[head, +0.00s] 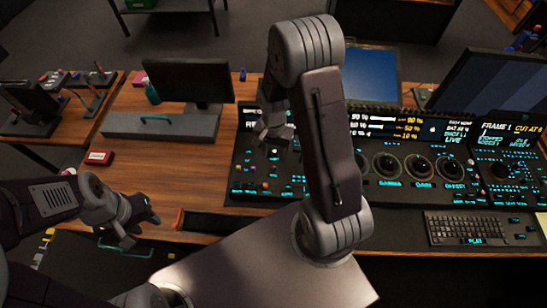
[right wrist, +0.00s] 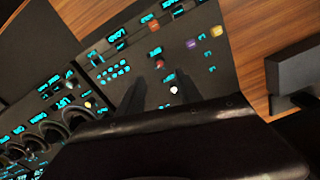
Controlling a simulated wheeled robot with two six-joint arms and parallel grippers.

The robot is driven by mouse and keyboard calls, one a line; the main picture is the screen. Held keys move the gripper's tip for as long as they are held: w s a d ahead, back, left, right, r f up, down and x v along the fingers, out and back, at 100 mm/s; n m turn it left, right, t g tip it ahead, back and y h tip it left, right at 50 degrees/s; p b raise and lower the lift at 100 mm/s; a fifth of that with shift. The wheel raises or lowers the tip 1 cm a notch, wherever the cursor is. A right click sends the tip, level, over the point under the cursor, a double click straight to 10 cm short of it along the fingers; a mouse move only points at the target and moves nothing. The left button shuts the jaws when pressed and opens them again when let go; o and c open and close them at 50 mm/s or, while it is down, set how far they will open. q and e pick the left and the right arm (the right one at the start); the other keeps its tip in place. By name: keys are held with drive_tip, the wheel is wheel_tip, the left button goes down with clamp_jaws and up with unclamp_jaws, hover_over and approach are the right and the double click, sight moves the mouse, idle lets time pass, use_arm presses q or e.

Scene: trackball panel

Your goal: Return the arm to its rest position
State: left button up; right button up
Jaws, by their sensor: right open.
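My right arm (head: 332,150) rises from the front and bends over the control panel (head: 400,195). Its gripper (head: 272,143) hangs above the panel's left section, pointing down. In the right wrist view the two dark fingers of this gripper (right wrist: 162,80) are apart with nothing held between them. A red button (right wrist: 160,64) and a white button (right wrist: 174,89) show between and beyond the fingers; I cannot tell the height above them. My left gripper (head: 146,216) is low at the left, near the desk's front edge; its finger opening is unclear.
A keyboard (head: 468,228) lies at the right front. A monitor (head: 190,82) stands at the back left and a blue screen (head: 371,74) behind the panel. A red box (head: 98,157) lies on the left of the wooden desk (head: 150,182), whose surface there is mostly free.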

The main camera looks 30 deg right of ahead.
drive_tip(key=shift+r, duration=0.1)
idle(0.4)
drive_tip(key=a+r+n+t, duration=0.1)
drive_tip(key=a+r+t, duration=0.15)
drive_tip(key=r, duration=0.45)
drive_tip(key=s+a+r+n+g, duration=0.1)
drive_tip(key=s+a+r+n, duration=0.1)
drive_tip(key=s+n, duration=0.6)
drive_tip(key=shift+s+a, duration=0.2)
drive_tip(key=shift+a, duration=0.1)
drive_tip(key=shift+s+r, duration=0.1)
drive_tip(key=shift+s, duration=0.1)
drive_tip(key=shift+w, duration=0.15)
